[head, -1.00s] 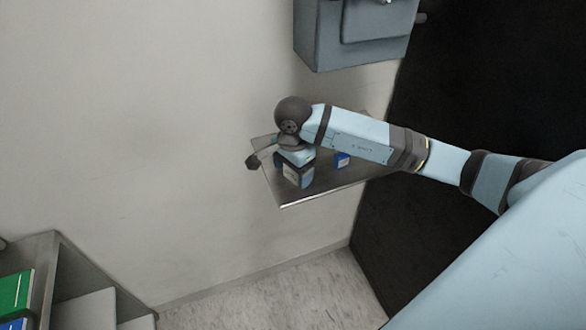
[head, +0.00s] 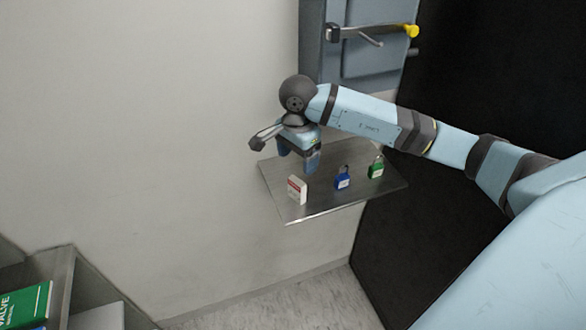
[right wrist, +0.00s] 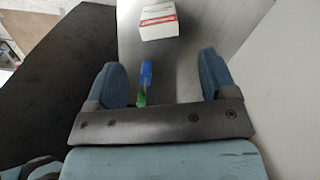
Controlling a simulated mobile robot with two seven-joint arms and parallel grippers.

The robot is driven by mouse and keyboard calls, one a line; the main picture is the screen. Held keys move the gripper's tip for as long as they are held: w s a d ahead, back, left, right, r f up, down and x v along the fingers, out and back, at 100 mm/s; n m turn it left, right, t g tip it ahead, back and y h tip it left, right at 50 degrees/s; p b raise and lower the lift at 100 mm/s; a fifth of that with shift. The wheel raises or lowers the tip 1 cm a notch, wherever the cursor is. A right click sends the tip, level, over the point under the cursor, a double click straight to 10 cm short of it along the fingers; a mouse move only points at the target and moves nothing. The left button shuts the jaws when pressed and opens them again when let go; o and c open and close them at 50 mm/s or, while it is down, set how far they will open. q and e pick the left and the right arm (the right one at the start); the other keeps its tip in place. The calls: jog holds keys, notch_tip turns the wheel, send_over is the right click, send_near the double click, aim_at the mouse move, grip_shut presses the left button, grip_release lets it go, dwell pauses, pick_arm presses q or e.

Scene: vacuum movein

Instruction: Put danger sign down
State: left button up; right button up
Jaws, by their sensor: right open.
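The danger sign (head: 297,189), a small white block with a red band, stands upright on the metal shelf (head: 333,208) near its left front edge. My right gripper (head: 298,162) is open and empty just behind and above the sign, apart from it. In the right wrist view the sign (right wrist: 159,22) shows beyond the open fingers (right wrist: 162,72), with a gap between. My left gripper is not in view.
A blue padlock (head: 343,180) and a green padlock (head: 376,168) stand right of the sign on the shelf. A grey wall box (head: 365,63) with a yellow-tipped handle (head: 409,31) is above. A rack with a green box (head: 25,306) is at lower left.

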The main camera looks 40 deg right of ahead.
jog(key=s+a+f+m+t+y, duration=0.1)
jog(key=s+a+m+y, duration=0.25)
jog(key=a+y, duration=0.35)
jog(key=s+a+m+t+y, duration=0.1)
jog(key=s+a+m+y, duration=0.1)
jog(key=a+m+y, duration=0.5)
jog(key=s+a+f+m+t+y, duration=0.1)
jog(key=s+a+m+y, duration=0.3)
jog(key=a, duration=0.6)
jog(key=s+d+f+m+t+h, duration=0.1)
jog(key=d+f+m+t+h, duration=0.4)
jog(key=m, duration=1)
jog(key=d+f+m+t+h, duration=0.2)
jog(key=f+m+t+h, duration=0.55)
jog(key=m, duration=0.75)
jog(key=s+d+f+m+g+h, duration=0.1)
jog(key=s+f+m+g, duration=0.3)
jog(key=s+f+m, duration=0.4)
notch_tip(320, 180, down, 2)
jog(key=shift+s+f+g+h, duration=0.2)
jog(key=shift+s+g+h, duration=0.15)
jog(key=shift+s+h, duration=0.45)
jog(key=shift+d, duration=0.1)
